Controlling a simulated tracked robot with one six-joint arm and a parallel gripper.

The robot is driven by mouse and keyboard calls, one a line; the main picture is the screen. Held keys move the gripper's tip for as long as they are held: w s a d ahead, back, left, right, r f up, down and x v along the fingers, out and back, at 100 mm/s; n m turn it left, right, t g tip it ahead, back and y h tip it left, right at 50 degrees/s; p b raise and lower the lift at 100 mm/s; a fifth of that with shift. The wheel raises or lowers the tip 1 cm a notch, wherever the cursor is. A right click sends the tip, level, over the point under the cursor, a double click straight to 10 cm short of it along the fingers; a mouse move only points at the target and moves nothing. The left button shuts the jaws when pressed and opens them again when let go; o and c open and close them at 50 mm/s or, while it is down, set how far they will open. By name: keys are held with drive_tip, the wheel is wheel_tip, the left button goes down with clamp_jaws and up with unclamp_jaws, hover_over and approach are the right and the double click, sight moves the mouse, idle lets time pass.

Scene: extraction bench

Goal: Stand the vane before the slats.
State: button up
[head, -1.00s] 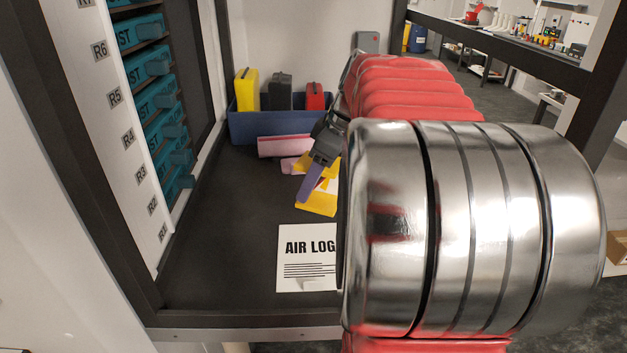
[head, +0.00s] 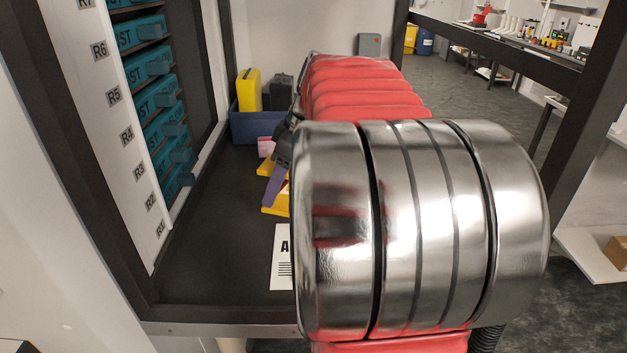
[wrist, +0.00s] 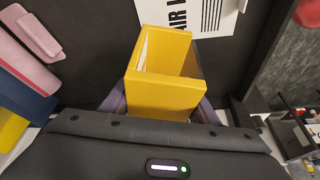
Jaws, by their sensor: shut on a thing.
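A yellow folded piece with upright walls, which I take for the vane (wrist: 160,95), fills the middle of the wrist view. My gripper (wrist: 160,104) is shut on it, with a purple finger at each side. In the head view my gripper (head: 273,187) hangs over the dark bench, left of my arm, with parts of the yellow piece (head: 277,211) showing around it. My arm hides the rest. I cannot tell whether the piece touches the bench.
A blue bin (head: 258,127) holding yellow and black cases stands behind, near a pink block (head: 265,148). Teal units (head: 150,66) fill the left rack. The front-left bench is clear.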

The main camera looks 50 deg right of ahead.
drive_tip(key=w+a+n+g+y, duration=0.1)
drive_tip(key=w+n, duration=0.2)
drive_tip(key=w, duration=0.7)
drive_tip(key=shift+a, duration=0.2)
drive_tip(key=shift+w, duration=0.1)
hover_over(251, 221)
drive_tip(key=shift+f, duration=3.05)
drive_tip(key=shift+f, duration=1.85)
drive_tip(key=shift+f, duration=0.1)
